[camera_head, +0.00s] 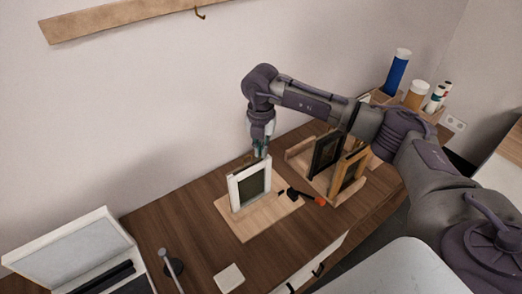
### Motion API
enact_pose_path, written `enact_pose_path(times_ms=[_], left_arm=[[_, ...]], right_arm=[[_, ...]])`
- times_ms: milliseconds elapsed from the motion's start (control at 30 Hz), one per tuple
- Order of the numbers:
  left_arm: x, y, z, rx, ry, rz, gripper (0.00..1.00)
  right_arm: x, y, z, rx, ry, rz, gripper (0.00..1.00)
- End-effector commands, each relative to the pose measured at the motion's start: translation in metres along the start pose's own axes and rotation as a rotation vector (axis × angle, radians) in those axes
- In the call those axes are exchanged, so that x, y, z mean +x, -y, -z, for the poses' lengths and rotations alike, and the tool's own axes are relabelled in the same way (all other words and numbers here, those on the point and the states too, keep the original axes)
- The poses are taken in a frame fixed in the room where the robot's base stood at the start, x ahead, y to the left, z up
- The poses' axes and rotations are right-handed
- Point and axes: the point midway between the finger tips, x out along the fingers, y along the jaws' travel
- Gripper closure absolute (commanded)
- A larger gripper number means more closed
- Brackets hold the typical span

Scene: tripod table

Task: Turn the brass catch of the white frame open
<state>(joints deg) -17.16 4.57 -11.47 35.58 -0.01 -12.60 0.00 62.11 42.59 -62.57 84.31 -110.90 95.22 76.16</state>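The white frame (235,192) with a dark panel stands upright on a light wooden board (262,222) on the table. My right gripper (260,153) points down at the upper right edge of the white frame, close to its top. Whether it touches the frame is too small to tell. Its fingers are small and partly hidden, so I cannot see whether they are open or closed. The brass catch cannot be made out; a small brownish spot shows by the frame's top, near the fingers. My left gripper is not in view.
A wooden rack (299,161) holds a black frame (325,153) and a wooden frame (347,172) to the right. An open case (75,252), a thin stand (172,268) and a white square (229,278) are front left.

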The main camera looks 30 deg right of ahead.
Motion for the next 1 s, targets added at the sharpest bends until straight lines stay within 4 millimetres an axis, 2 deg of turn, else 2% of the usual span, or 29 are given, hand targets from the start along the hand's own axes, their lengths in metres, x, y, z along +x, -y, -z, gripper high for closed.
enact_pose_path(times_ms=[600,1000], left_arm=[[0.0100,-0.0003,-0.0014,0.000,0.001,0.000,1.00],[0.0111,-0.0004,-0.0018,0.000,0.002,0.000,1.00]], right_arm=[[0.0001,-0.0001,0.0002,0.545,0.000,0.000,1.00],[-0.0003,-0.0003,0.0001,0.719,-0.001,-0.001,1.00]])
